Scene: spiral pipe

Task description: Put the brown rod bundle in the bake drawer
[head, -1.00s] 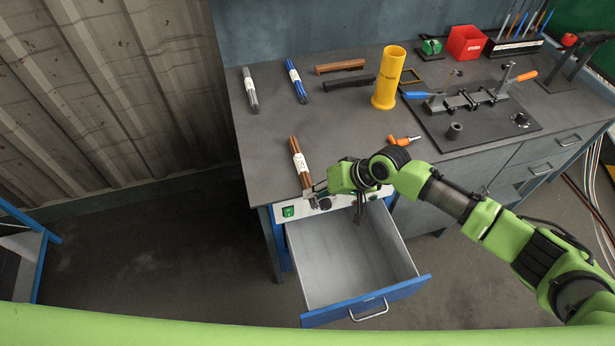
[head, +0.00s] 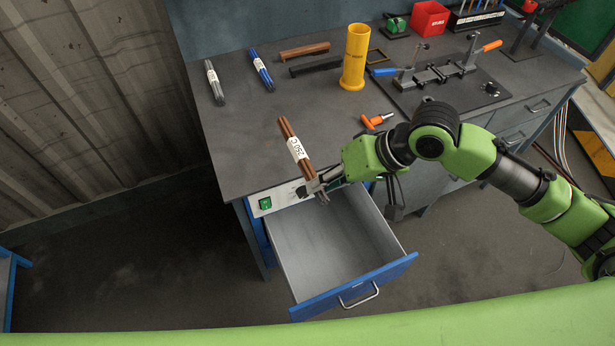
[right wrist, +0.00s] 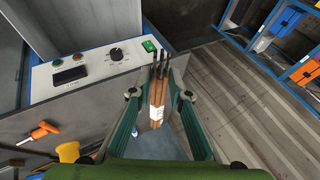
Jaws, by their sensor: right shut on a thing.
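The brown rod bundle (head: 289,134) with a white label is held at its near end by my right gripper (head: 315,188). The bundle points up and away, over the front edge of the workbench in the head view; its height above the top is hard to tell. In the right wrist view the bundle (right wrist: 156,93) sits between the two fingers. The bake drawer (head: 372,277) is pulled open below and in front of the gripper, and its visible inside is empty. My left gripper is not in view.
A control panel (head: 282,196) with a green switch runs along the bench edge above the drawer. Grey rods (head: 214,85), blue rods (head: 262,74), a yellow tube (head: 355,57) and an orange-handled tool (head: 376,121) are on the bench. The front left bench top is clear.

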